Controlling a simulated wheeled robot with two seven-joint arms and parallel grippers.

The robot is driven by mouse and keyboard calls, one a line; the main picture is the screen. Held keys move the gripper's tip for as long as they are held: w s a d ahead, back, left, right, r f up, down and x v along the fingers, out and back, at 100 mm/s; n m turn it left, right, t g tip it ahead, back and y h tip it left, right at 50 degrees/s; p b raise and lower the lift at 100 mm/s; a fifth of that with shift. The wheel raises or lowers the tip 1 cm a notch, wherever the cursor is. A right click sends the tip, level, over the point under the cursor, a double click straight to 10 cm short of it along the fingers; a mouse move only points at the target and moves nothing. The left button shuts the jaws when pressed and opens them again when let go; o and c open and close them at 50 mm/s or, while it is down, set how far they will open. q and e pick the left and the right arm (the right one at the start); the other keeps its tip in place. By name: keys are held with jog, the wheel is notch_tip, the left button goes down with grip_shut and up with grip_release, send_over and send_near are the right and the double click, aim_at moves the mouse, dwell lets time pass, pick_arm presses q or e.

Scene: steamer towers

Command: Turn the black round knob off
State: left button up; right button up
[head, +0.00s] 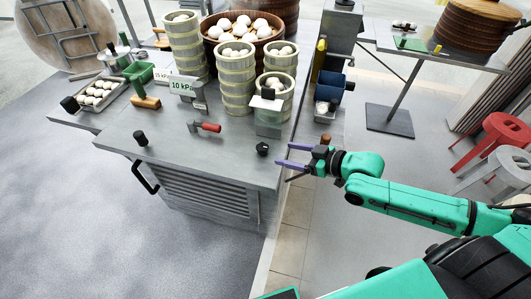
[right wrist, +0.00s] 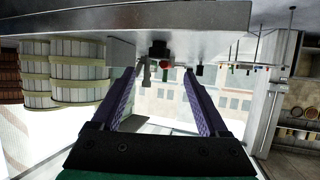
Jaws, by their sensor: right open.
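A small black round knob (head: 262,148) sits on the grey counter top near its front right edge. Another black knob (head: 140,138) stands on the counter's left part. My right gripper (head: 283,154) is open and empty, just right of the nearer knob at the counter's right edge, its purple fingers pointing left. In the right wrist view the two fingers (right wrist: 158,100) are spread apart. A dark knob-like shape (right wrist: 158,49) shows beyond them under the counter surface, which appears at the top. I cannot tell for sure which knob it is. My left gripper is not in view.
Steamer towers (head: 238,80) and a wide basket of buns (head: 213,33) stand behind.

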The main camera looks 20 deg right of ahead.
aim_at(267, 148)
jog(key=x, duration=0.5)
jog(key=shift+w+d, duration=0.15)
jog(key=shift+w, duration=0.05)
jog(key=x, duration=0.4)
jog(key=shift+a, duration=0.25)
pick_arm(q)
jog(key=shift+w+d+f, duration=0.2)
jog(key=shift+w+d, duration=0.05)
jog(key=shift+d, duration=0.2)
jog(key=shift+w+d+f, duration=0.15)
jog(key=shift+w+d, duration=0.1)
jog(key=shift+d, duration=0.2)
pick_arm(e)
jog(key=shift+d, duration=0.1)
